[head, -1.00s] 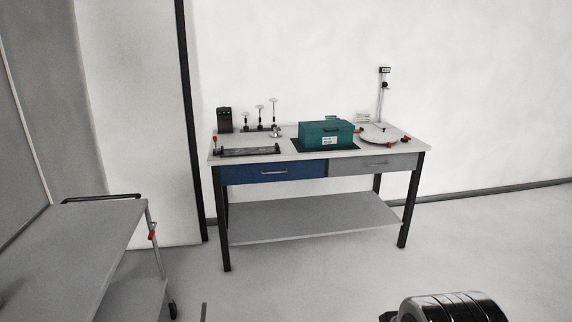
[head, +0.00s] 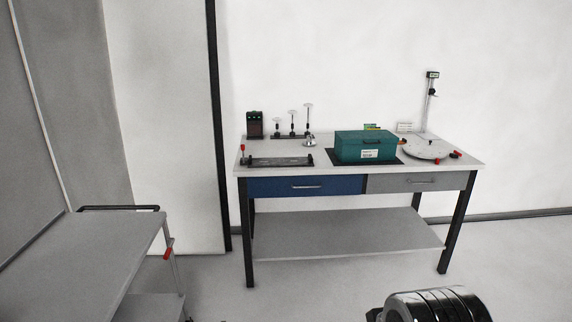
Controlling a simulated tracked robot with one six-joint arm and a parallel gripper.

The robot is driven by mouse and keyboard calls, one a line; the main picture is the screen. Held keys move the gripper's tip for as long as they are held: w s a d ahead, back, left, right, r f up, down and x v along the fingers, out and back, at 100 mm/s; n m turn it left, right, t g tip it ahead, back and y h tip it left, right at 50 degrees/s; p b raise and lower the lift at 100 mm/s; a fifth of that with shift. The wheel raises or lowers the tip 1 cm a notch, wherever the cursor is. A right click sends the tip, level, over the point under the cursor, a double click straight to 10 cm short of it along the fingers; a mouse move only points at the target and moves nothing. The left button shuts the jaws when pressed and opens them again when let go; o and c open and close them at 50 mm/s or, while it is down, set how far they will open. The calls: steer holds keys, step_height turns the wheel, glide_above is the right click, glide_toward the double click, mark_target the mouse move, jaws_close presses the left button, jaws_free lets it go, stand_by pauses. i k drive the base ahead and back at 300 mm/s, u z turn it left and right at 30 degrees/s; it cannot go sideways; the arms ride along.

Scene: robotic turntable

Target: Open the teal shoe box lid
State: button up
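The teal shoe box (head: 350,149) sits on a dark mat (head: 398,159) on the workbench, a little right of the bench's middle. Its teal lid (head: 366,136) is on and looks closed. A white label (head: 378,155) is on the box's front. My gripper is not in view. Only a dark, shiny rounded part of my own body shows at the bottom right, well in front of the bench.
The workbench (head: 460,164) has a blue drawer (head: 306,186) and a grey drawer (head: 415,182), both shut. A grey cart (head: 110,238) stands at left. Floor between is clear.

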mark_target(368, 137)
steer(key=u, duration=0.1)
steer(key=i, duration=2.1)
steer(key=z, duration=0.45)
steer(key=i, duration=1.45)
steer(key=z, duration=0.35)
